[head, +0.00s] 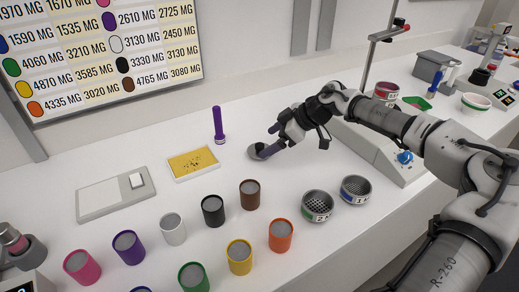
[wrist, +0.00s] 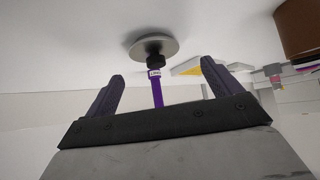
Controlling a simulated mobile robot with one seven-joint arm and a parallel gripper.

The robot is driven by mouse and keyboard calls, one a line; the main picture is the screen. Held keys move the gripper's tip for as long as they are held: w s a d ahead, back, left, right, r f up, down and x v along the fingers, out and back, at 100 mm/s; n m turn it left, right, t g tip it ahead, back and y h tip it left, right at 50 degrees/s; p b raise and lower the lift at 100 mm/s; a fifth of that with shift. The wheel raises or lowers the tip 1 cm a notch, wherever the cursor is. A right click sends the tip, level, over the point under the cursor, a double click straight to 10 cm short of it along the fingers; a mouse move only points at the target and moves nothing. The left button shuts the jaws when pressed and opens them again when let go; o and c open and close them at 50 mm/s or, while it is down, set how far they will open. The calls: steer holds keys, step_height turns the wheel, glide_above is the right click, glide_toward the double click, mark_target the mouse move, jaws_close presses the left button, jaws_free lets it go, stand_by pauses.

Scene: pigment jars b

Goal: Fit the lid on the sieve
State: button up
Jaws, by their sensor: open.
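The lid (head: 256,152), a grey disc with a dark knob, lies on the white table. It also shows in the wrist view (wrist: 135,46), just ahead of my fingers with its knob lined up between them. My gripper (head: 273,143) is open and empty, low over the table beside the lid, partly covering it in the head view. In the wrist view my gripper (wrist: 161,83) has its two fingers wide apart. Two round metal sieves with mesh inside stand to the lower right, a nearer sieve (head: 317,206) and a farther sieve (head: 355,190). Both are uncovered.
A purple torch-like object (head: 218,126) stands upright behind the lid. A yellow tray (head: 193,163) lies to the left. Several coloured jars, including a brown jar (head: 250,195) and an orange jar (head: 280,236), stand in front. A grey device (head: 390,155) sits under my arm.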

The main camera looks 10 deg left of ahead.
mark_target(261, 145)
steer(key=p+x, duration=0.1)
steer(key=x, duration=0.1)
steer(key=p+x, duration=0.1)
steer(key=x, duration=0.1)
steer(key=shift+w+a+f, duration=0.2)
steer(key=shift+w+a, duration=0.05)
steer(key=shift+a, duration=0.15)
steer(key=shift+a+f, duration=0.15)
steer(key=shift+f, duration=0.15)
steer(key=c, duration=1.1)
steer(key=shift+o, duration=0.2)
steer(key=shift+r, duration=0.1)
